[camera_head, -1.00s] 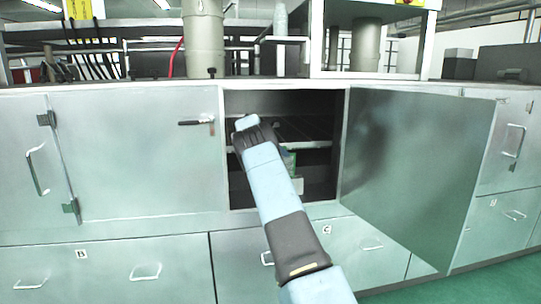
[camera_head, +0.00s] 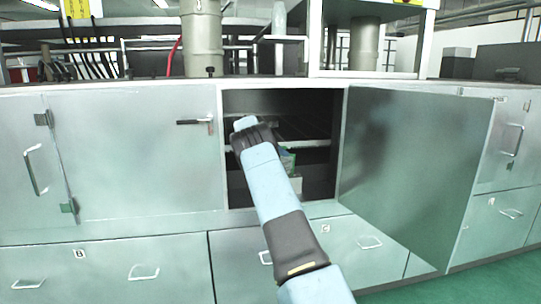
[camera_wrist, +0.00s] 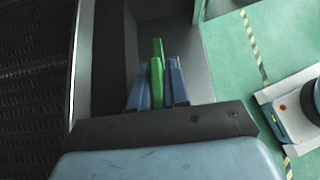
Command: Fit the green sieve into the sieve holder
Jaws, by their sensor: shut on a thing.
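The green sieve shows edge-on as a narrow green strip (camera_wrist: 157,88) in the wrist view. My gripper (camera_wrist: 158,74) is shut on it, with one blue finger on each side. In the head view a small green patch (camera_head: 288,160) shows beside my arm inside the open cabinet; I cannot tell its full shape. My arm hides my gripper in the head view. I cannot make out the sieve holder in either view.
My arm reaches into an open cabinet with a shelf (camera_head: 318,142). Its open door (camera_head: 415,170) stands out on the right. A closed door (camera_head: 135,155) is on the left. A dark ridged or meshed surface (camera_wrist: 35,90) fills the wrist view's left. Green floor lies at right.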

